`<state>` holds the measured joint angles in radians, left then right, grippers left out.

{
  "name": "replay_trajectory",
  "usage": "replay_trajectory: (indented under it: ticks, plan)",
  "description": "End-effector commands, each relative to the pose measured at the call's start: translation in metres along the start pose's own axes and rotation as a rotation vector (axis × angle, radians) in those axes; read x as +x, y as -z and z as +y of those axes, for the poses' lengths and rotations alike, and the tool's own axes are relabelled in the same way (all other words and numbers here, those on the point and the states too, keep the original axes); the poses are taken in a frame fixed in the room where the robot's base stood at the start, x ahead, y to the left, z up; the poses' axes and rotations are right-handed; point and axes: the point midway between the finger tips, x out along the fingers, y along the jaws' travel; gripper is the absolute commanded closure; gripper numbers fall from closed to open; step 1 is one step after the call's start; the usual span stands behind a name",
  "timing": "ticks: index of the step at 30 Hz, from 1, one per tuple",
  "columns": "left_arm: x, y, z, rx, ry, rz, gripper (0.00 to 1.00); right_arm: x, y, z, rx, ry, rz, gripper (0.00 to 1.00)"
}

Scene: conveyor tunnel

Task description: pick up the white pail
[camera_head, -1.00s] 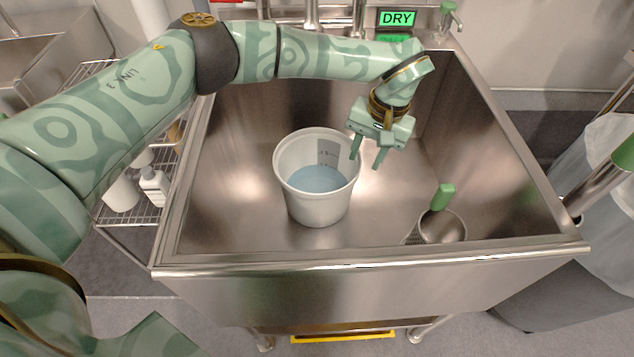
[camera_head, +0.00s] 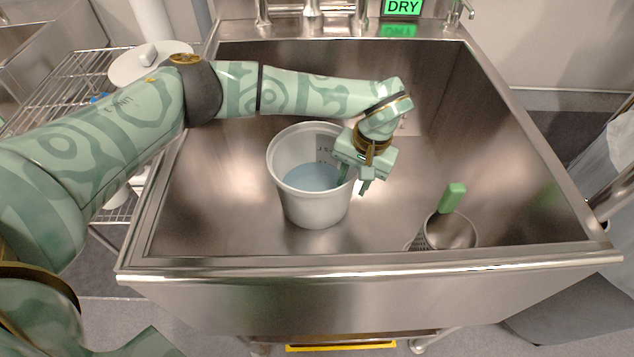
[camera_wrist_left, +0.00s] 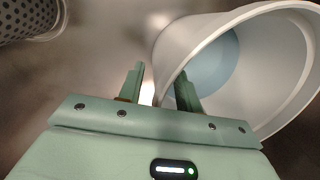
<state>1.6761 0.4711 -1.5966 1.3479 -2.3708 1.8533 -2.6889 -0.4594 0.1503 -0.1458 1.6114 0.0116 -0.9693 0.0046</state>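The white pail (camera_head: 315,208) stands upright in the steel sink, with pale blue liquid inside and markings on its inner wall. My left gripper (camera_head: 355,182) is open at the pail's right rim. One finger is inside the rim and the other is outside it. In the left wrist view the pail (camera_wrist_left: 285,70) fills the upper right. Its wall passes between the two spread fingers of the left gripper (camera_wrist_left: 158,72), with a visible gap to the outer finger. My right gripper is not in view.
The sink (camera_head: 215,225) has high walls around the pail. A perforated metal container (camera_head: 450,235) with a green-handled tool (camera_head: 453,197) stands at the front right. Taps (camera_head: 312,12) and a green DRY sign (camera_head: 403,7) are at the back.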

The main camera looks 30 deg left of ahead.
Motion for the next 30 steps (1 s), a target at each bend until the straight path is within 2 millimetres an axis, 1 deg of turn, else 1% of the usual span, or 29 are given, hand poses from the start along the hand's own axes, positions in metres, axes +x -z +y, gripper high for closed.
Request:
replay_trajectory:
  ticks: [7, 8, 9, 11, 12, 30]
  plan:
    - [0.0, 0.0, -0.0002, 0.0, 0.0, 0.001, 0.65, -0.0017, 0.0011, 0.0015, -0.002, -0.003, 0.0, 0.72]
    - [0.0, 0.0, -0.0002, 0.0, 0.0, 0.001, 0.71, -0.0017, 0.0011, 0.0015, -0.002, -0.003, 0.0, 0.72]
    - [0.0, 0.0, -0.0001, 0.0, 0.0, 0.001, 0.82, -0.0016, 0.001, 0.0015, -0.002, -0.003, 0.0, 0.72]
    - [0.0001, 0.0, -0.0001, 0.0, 0.0, 0.001, 0.99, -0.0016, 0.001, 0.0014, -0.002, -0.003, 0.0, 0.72]
    - [0.0001, 0.0, -0.0001, 0.0, 0.0, 0.001, 1.0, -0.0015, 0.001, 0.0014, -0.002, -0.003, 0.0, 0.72]
    - [0.0004, -0.0004, 0.0004, 0.0, 0.0, 0.0, 1.0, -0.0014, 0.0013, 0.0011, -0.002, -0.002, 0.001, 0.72]
